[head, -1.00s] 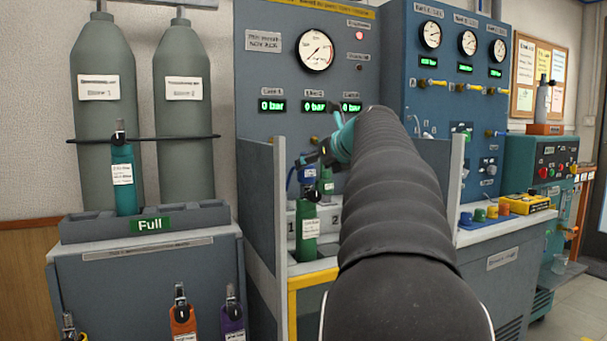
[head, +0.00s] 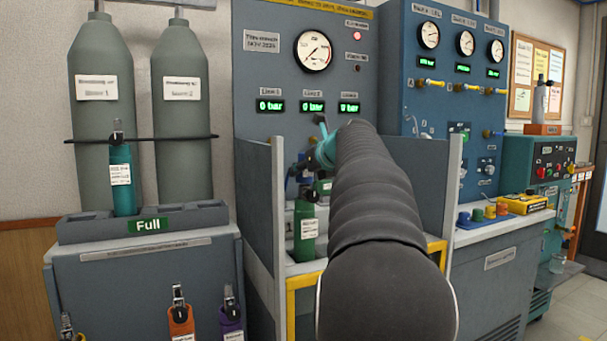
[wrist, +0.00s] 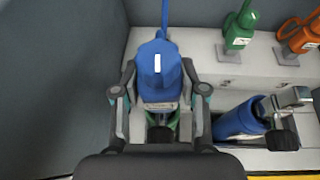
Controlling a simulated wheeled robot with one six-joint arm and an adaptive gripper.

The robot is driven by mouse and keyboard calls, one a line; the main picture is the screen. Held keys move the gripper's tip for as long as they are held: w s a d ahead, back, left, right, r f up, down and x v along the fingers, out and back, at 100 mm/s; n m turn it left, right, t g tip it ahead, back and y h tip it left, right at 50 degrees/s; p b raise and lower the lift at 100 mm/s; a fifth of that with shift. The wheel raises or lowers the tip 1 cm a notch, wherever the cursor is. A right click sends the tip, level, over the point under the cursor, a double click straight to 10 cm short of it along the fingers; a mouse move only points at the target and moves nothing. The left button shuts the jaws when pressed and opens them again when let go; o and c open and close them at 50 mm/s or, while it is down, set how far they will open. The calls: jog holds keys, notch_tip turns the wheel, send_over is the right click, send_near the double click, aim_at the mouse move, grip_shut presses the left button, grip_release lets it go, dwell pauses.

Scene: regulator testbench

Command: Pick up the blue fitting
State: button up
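The blue fitting (wrist: 160,80) is upright with a small white mark and a blue hose rising from its top. In the wrist view it sits between the two fingers of my gripper (wrist: 159,68). The fingers are spread along its left and right sides. Whether they touch it cannot be made out. In the head view my gripper (head: 302,180) is inside the test bay, partly hidden by my arm, and the fitting is hard to make out there.
A green fitting (wrist: 238,35) and an orange fitting (wrist: 300,38) stand to the right. A green cylinder (head: 306,235) stands in front of my gripper. A grey side wall (wrist: 60,80) bounds the left.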

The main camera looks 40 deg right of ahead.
grip_shut()
jog(key=shift+r, duration=0.1)
jog(key=shift+r+p, duration=0.6)
jog(key=shift+r, duration=4.35)
